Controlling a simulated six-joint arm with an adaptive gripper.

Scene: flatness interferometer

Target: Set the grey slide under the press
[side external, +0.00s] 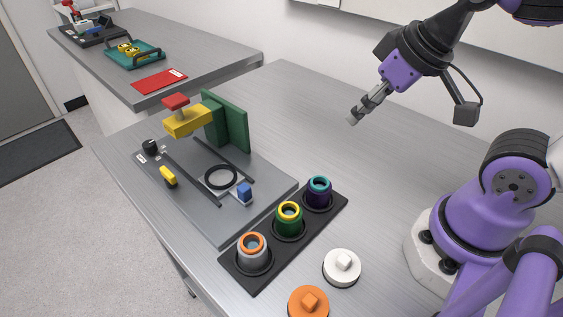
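The grey slide (207,185) is a flat plate with a black ring (221,177) on top and a blue block (244,191) at its right end. It sits between two dark rails on a grey base plate (240,221), to the lower right of the press head. The press has a green upright (233,124), a yellow arm (187,122) and a red top (176,101). My gripper (353,118) is in the air at the upper right, well apart from slide and press, with nothing visible in it. Its fingers are seen edge-on, so their opening is unclear.
A black rack (263,278) holds orange-, yellow- and teal-ringed cups. White (342,267) and orange (308,302) knobbed discs lie in front of it. A yellow piece (168,176) and a black knob (150,147) are on the base plate's left.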

